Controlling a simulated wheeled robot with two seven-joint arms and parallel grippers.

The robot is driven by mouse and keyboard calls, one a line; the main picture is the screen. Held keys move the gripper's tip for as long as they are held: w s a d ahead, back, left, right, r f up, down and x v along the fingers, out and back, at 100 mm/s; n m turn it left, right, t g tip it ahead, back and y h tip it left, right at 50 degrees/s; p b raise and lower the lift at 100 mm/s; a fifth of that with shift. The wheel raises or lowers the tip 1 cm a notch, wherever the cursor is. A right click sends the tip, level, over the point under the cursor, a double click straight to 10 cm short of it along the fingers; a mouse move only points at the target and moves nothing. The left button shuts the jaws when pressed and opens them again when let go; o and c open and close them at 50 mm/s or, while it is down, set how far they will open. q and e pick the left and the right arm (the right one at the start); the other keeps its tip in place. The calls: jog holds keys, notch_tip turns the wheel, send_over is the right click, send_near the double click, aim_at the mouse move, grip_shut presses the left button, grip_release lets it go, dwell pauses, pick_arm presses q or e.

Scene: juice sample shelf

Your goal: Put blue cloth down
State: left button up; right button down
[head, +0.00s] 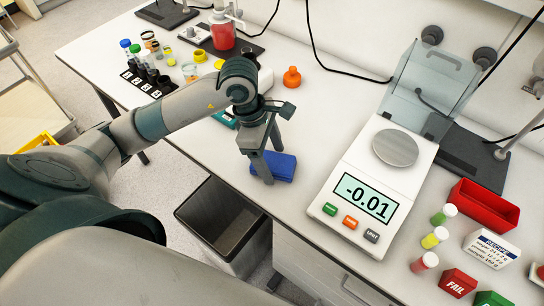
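The folded blue cloth (286,169) is at the front edge of the white bench, left of the scale. My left gripper (272,168) points down over it, with its fingers apart. One finger is in front of the cloth and the other is at its back edge. I cannot tell whether the fingers press on the cloth or only stand around it. The cloth looks to be at bench-top level, but its underside is hidden. My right gripper is not in view.
A scale (352,190) reading -0.01 stands to the right. A red tray (484,205), several capped vials and a FAIL block (458,283) are further right. A grey bin (222,225) stands below the bench edge. Bottles and jars crowd the back left.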

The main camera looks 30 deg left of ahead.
pick_arm(q)
jog(key=shift+r, duration=0.2)
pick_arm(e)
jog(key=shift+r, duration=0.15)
pick_arm(q)
jog(key=shift+a+r, duration=0.1)
jog(key=shift+r, duration=0.15)
jog(key=b+v, duration=0.2)
jog(key=v, duration=0.5)
jog(key=shift+a+r, duration=0.1)
jog(key=shift+r, duration=0.25)
jog(key=b+v, duration=0.1)
jog(key=v, duration=0.2)
jog(key=shift+r, duration=0.3)
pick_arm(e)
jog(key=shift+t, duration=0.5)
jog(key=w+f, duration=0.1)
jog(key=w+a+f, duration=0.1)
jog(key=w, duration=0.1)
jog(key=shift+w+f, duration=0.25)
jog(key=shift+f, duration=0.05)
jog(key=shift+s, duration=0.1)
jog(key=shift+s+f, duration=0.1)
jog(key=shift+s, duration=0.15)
